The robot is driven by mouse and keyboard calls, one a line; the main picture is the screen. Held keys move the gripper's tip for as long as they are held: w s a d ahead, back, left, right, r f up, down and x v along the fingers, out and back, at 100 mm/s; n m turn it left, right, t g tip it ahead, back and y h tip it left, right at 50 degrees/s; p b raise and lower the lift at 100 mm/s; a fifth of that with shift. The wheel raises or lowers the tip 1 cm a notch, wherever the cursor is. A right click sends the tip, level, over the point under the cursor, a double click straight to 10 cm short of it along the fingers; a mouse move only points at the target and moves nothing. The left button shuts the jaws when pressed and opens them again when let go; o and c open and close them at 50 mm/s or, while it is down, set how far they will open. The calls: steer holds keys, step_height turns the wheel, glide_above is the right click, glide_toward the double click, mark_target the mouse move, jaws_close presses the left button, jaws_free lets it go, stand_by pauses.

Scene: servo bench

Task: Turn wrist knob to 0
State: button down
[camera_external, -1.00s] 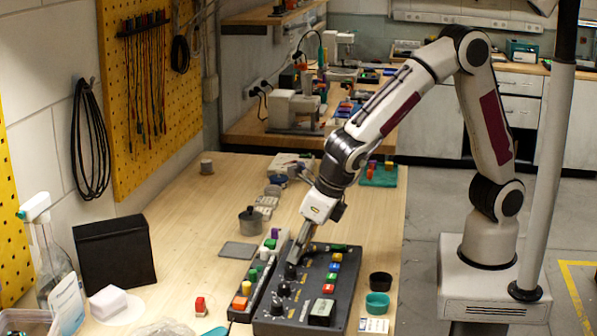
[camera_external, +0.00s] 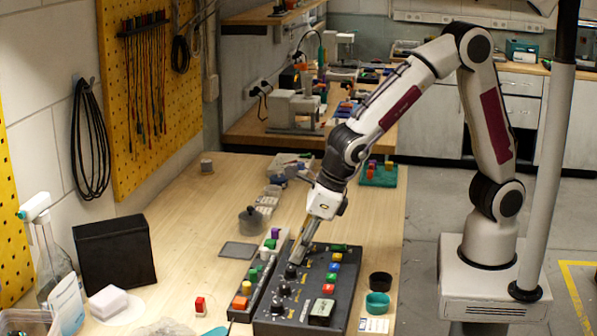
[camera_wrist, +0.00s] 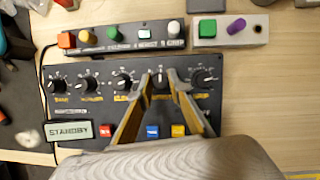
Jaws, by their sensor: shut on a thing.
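The dark control panel (camera_external: 345,285) lies on the bench, with a row of black knobs along one side. In the wrist view the wrist knob (camera_wrist: 160,79) is the fourth from the left, with a pale pointer mark. My gripper (camera_wrist: 159,76) is shut on it, one finger on each side, pointing down at the panel. Its fingertips also show low over the panel in the external view (camera_external: 294,260). The fingers partly cover the labels beneath, and I cannot read the exact setting.
Another knob (camera_wrist: 205,78) sits just right of my fingers, and the elbow knob (camera_wrist: 122,81) just left. A strip of coloured buttons (camera_wrist: 125,36) runs behind the knobs. A display (camera_wrist: 70,130) reads STANDBY. Teal and black bowls stand beside the panel.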

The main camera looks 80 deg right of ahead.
stand_by(0.3)
steer(key=c, duration=1.9)
jaws_free()
steer(key=shift+s+r, duration=0.25)
steer(key=shift+r, duration=0.4)
steer(key=shift+v, duration=0.85)
steer(key=s, duration=0.3)
steer(key=s+d, duration=0.1)
steer(key=s, duration=0.6)
steer(key=shift+d, duration=0.25)
steer(key=shift+s+d+f, duration=0.1)
steer(key=shift+s+d, duration=0.1)
steer(key=shift+s, duration=0.8)
